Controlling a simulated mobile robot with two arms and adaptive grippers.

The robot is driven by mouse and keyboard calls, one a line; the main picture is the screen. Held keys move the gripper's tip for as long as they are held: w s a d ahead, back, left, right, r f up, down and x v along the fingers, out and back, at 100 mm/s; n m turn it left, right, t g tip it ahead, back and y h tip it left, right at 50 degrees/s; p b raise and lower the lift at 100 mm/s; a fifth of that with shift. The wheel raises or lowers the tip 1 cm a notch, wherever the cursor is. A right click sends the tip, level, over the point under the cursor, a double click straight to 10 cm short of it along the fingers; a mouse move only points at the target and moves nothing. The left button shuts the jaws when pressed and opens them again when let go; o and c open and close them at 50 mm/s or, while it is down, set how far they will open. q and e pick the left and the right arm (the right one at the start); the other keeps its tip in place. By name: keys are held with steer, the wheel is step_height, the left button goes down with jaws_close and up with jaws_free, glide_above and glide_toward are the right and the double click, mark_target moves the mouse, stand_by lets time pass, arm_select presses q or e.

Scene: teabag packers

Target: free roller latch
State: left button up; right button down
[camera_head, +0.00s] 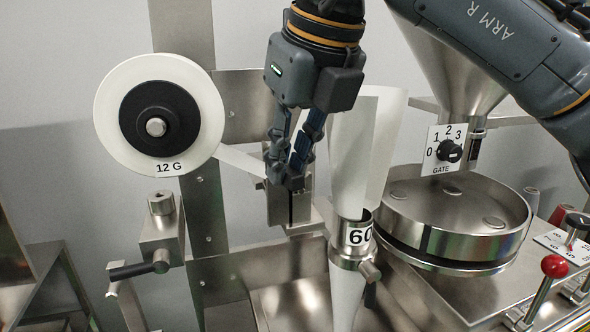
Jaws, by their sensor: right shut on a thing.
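My right gripper (289,181) reaches down from the top middle, its fingers closed together at the top of a slotted steel block (283,208). The small part between its fingertips is mostly hidden by them; I cannot tell for sure that it is the roller latch. A white paper strip (240,161) runs from the paper reel (104,112), marked 12 G, to the block behind the fingers. My left gripper is not in view.
A white paper sheet (367,150) stands around a forming tube, above a collar (348,256) marked 60, close right of the gripper. A round steel drum (450,237), a GATE dial (450,151) and a red-knobbed lever (554,267) are at right. A black-handled crank (140,269) is lower left.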

steer(key=shift+s+a+m+t+h+b, duration=0.1)
steer(key=shift+a+m+t+h+b, duration=0.15)
steer(key=shift+m, duration=0.5)
steer(key=shift+s+a+m+t+h+b, duration=0.15)
steer(key=shift+m+h+b, duration=0.2)
steer(key=shift+m, duration=0.4)
steer(key=shift+w, duration=0.1)
steer(key=c, duration=1.3)
jaws_free()
steer(key=v, duration=1.2)
steer(key=shift+w, duration=0.15)
steer(key=shift+a, duration=0.1)
